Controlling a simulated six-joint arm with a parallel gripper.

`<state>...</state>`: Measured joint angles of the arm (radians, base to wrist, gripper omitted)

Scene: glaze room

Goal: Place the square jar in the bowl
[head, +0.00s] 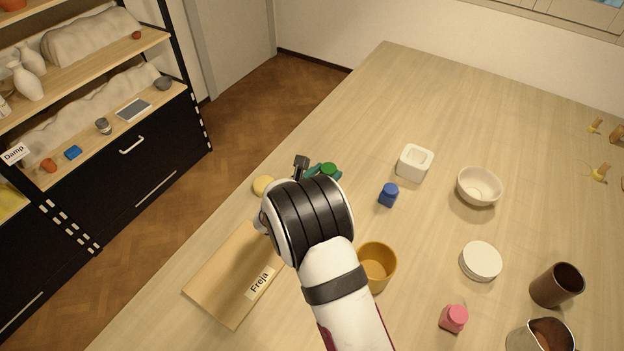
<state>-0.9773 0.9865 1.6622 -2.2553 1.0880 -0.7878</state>
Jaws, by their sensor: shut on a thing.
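My gripper (301,166) is mostly hidden behind my wrist, above the left part of the table. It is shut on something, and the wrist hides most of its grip. A green thing (328,170) shows just beyond the wrist, partly covered; I cannot tell whether it is held or lies on the table. A small blue square jar (388,196) stands upright right of the wrist. A pink square jar (453,319) stands near the front. A pale round bowl (479,187) sits empty at the right. A mustard-yellow bowl-like pot (377,265) stands beside my forearm.
A white square block with a hollow (415,163) stands behind the blue jar. White discs (480,262), a brown cup (556,285) and another vessel (540,336) are at the right. A board labelled Freja (230,275) and a yellow disc (264,185) lie left.

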